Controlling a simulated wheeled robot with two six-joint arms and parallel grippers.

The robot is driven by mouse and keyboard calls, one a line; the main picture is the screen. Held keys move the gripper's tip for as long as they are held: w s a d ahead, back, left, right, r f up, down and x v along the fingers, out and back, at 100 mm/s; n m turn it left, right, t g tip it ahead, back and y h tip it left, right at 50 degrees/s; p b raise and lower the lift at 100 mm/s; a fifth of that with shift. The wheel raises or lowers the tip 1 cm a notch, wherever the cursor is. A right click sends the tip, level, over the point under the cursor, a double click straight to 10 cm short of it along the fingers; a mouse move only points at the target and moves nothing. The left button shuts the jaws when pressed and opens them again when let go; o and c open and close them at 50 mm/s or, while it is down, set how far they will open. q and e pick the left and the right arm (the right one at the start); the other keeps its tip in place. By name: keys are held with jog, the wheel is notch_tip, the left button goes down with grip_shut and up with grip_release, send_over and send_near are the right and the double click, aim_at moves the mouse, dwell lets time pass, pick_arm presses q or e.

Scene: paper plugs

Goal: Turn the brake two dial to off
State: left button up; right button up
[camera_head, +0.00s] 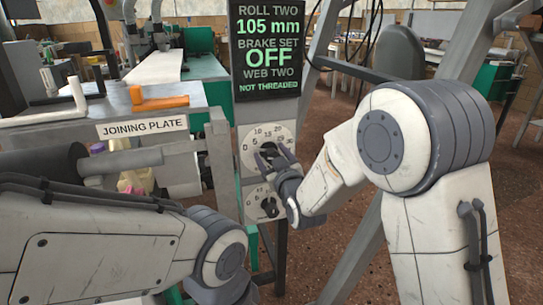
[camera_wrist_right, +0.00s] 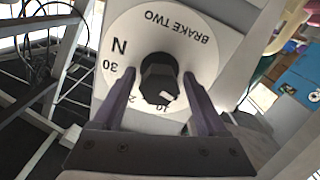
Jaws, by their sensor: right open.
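The brake two dial (camera_head: 248,150) is a white round plate with numbers, the upper of two dials on a grey post. In the right wrist view its face (camera_wrist_right: 203,55) reads BRAKE TWO, and its black faceted knob (camera_wrist_right: 158,68) has a small pale mark. My right gripper (camera_head: 270,153) is at this dial. In the right wrist view its fingers (camera_wrist_right: 159,78) are open on either side of the knob; I cannot tell whether they touch it. The display (camera_head: 265,50) above reads BRAKE SET OFF. My left gripper is out of view.
A second dial (camera_head: 263,203) sits just below, close to my right gripper. On the left is a bench with a JOINING PLATE label (camera_head: 142,127) and an orange piece (camera_head: 158,99). A grey slanted frame (camera_head: 355,255) stands behind my right arm.

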jog(key=p+v, duration=0.1)
jog(key=v, duration=0.9)
jog(key=shift+s, duration=0.25)
jog(key=s+a+f+g+h, duration=0.1)
jog(key=s+f+g, duration=0.45)
jog(key=s, duration=0.35)
jog(key=s+a+f+g+h, duration=0.1)
jog(key=s+f+g, duration=0.3)
jog(key=s+g, duration=0.4)
jog(key=s+d+g+h, duration=0.2)
jog(key=s+d+g, duration=0.15)
jog(key=s, duration=0.85)
notch_tip(320, 180, up, 34)
jog(key=s+d+p, duration=0.1)
jog(key=p, duration=3.3)
jog(key=shift+h, duration=0.3)
